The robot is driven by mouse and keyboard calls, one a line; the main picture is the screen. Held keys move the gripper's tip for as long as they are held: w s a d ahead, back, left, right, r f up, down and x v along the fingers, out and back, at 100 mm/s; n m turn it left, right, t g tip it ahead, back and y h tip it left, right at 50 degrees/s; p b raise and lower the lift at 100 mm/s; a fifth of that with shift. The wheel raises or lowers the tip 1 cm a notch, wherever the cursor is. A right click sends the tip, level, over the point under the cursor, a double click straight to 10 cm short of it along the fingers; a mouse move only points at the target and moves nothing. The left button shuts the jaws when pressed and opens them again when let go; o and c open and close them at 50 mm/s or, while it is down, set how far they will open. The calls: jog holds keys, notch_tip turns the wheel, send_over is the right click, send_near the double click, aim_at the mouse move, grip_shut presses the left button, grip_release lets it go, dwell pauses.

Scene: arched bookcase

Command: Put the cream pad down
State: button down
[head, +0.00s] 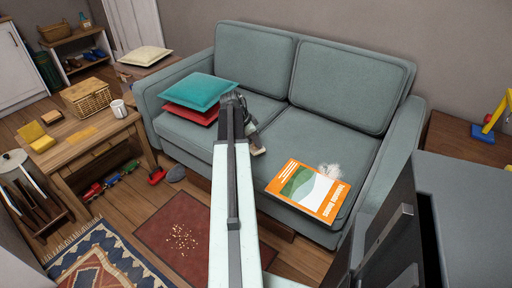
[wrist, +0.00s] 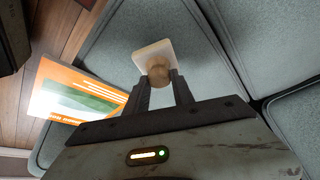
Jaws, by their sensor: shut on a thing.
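The cream pad (wrist: 146,54) is a small pale block with a round tan knob, seen in the wrist view. My gripper (wrist: 160,84) is shut on it by the knob, with one dark finger on each side. In the head view my gripper (head: 247,125) is over the left part of the sofa (head: 345,135) seat, just right of the stacked cushions.
An orange booklet (head: 305,190) lies on the right sofa seat, with a whitish patch of fluff (head: 329,170) at its upper edge. Teal (head: 201,91) and red (head: 190,113) cushions are stacked at the left. A wooden table (head: 85,140) holds a basket and a mug.

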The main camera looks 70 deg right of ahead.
notch_tip(320, 180, down, 4)
jog(key=b, duration=0.2)
jog(key=shift+r+b, duration=0.25)
jog(key=shift+b, duration=0.1)
jog(key=shift+r, duration=0.2)
jog(key=shift+f, duration=0.15)
jog(key=c, duration=1.1)
grip_release()
jog(key=shift+a+r+p, duration=0.1)
jog(key=shift+r+p, duration=0.35)
jog(key=p+v, duration=1)
jog(key=v, duration=0.1)
jog(key=shift+w+a+r, duration=0.1)
jog(key=shift+w+r, duration=0.05)
jog(key=shift+r, duration=0.05)
